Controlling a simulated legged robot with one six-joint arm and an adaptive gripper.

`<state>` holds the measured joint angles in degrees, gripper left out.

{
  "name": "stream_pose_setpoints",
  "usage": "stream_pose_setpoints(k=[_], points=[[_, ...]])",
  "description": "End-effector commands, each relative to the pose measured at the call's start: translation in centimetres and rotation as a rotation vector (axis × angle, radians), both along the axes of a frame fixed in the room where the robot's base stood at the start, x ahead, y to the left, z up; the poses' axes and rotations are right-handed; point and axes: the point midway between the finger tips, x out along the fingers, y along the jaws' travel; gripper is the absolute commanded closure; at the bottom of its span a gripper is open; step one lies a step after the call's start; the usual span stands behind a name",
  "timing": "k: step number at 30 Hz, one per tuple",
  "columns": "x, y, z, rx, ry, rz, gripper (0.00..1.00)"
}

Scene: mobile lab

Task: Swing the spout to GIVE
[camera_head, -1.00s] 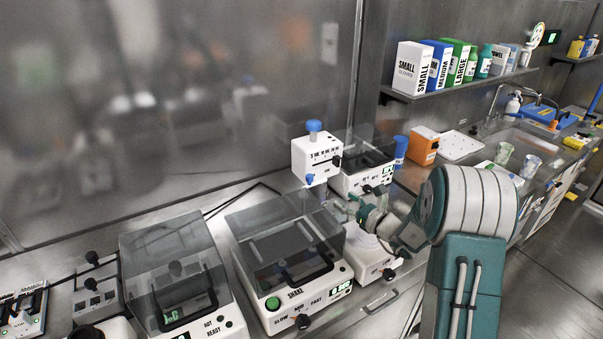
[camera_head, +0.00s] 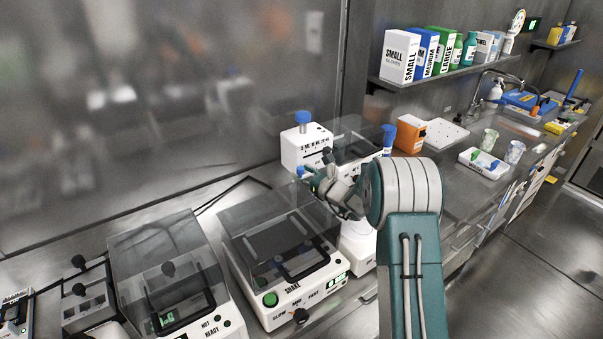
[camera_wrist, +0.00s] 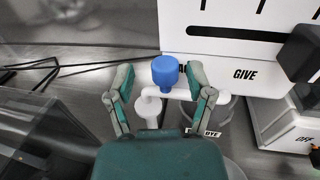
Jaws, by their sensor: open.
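The white dispenser (camera_head: 303,150) has a blue cap on top and stands behind the shaker. In the wrist view its white front (camera_wrist: 225,60) shows the word GIVE (camera_wrist: 245,75) at right. Below that front is a white spout pipe (camera_wrist: 178,94) with a blue knob (camera_wrist: 165,72); it also shows in the head view (camera_head: 300,171). My gripper (camera_wrist: 160,78) is open, one finger on each side of the knob, with gaps visible. Whether a finger touches the pipe I cannot tell. A second label (camera_wrist: 205,132) lies below, partly hidden by my gripper.
A shaker with a clear lid (camera_head: 285,250) stands in front of the dispenser. A lidded heater (camera_head: 170,275) is to its left. A black knob (camera_wrist: 300,52) juts out at right in the wrist view. An orange box (camera_head: 409,134) stands at the back right.

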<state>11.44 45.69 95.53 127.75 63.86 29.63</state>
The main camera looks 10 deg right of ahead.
Motion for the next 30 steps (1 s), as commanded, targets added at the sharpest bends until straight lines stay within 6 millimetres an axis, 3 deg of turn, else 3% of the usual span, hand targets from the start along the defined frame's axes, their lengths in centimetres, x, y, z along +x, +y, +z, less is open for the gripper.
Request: stream_pose_setpoints(k=[8, 9, 13, 30], points=[[0.23, 0.02, -0.01, 0.001, 0.001, -0.001, 0.32], [0.22, 0.06, -0.01, 0.001, 0.001, -0.001, 0.41], [0.22, 0.1, -0.01, 0.001, 0.001, -0.001, 0.99], [0.31, 0.04, 0.0, 0.001, -0.001, 0.006, 1.0]])
